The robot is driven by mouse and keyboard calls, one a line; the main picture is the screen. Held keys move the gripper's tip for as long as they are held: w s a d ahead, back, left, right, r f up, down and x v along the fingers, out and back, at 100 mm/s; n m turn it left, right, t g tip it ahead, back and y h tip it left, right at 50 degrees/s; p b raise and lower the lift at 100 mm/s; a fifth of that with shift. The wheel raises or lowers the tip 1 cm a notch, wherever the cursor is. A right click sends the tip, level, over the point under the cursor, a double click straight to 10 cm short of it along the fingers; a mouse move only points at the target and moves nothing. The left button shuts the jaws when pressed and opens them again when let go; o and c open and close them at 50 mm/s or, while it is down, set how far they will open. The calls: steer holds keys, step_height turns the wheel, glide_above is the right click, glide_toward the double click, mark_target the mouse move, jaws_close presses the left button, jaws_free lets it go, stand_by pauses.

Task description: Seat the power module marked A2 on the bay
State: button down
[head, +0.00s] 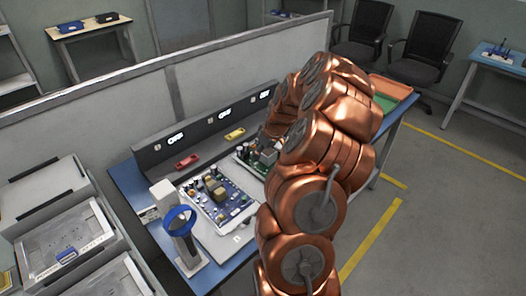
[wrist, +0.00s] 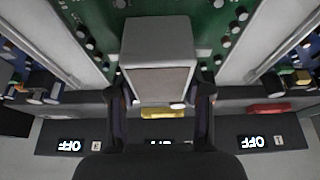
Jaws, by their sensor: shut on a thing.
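A grey box-shaped module (wrist: 158,42) with a beige-grey end face is between my gripper's fingers (wrist: 160,92) in the wrist view. My gripper is shut on it. No A2 mark can be read on its visible faces. The module is over or at a green circuit board (wrist: 215,28); I cannot tell whether it touches the board. In the head view the grey module (head: 268,156) shows beside my copper arm, at the green board (head: 243,153). My arm hides most of the gripper and part of this board there.
A grey back panel (head: 152,150) carries several lit OFF signs. A red piece (head: 187,161) and a yellow piece (head: 235,133) lie before it. A blue board (head: 218,200) and a white stand with a blue ring (head: 180,219) are to the left. Grey trays (head: 70,250) stand far left.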

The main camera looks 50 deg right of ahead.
steer(key=shift+f+b, duration=0.35)
steer(key=shift+b, duration=0.05)
stand_by(0.4)
steer(key=shift+c, duration=2)
jaws_free()
steer(key=shift+c, duration=0.2)
steer(key=c, duration=0.3)
steer(key=shift+r, duration=3.55)
